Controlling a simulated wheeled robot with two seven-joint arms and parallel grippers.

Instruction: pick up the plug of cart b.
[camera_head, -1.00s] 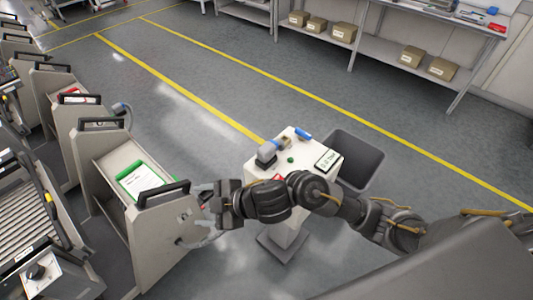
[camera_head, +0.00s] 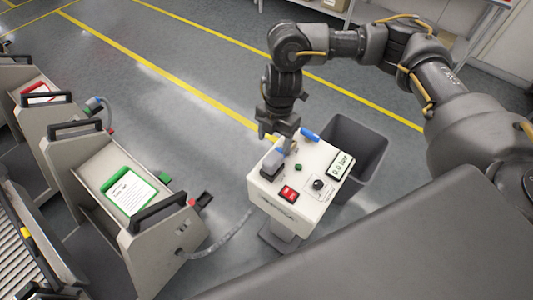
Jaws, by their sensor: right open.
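The near cart (camera_head: 155,250) carries a green-framed card (camera_head: 130,191); I cannot read which cart is b. A grey hose (camera_head: 222,238) runs from its side to the white pedestal (camera_head: 285,207); the hose's far end is hidden behind the pedestal. The cart behind, with a red-framed card (camera_head: 38,90), has a grey-blue plug (camera_head: 95,104) on a cable at its side. My right gripper (camera_head: 281,143) is open, pointing down over the back of the pedestal top, beside a grey block (camera_head: 271,166). Whether it touches anything there is unclear. My left gripper is not in view.
The pedestal top also has a blue handle (camera_head: 309,135), a red switch (camera_head: 289,193), a black knob (camera_head: 318,184) and a display (camera_head: 340,165). A grey bin (camera_head: 353,150) stands right behind it. The floor (camera_head: 190,140) between carts and pedestal is mostly clear.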

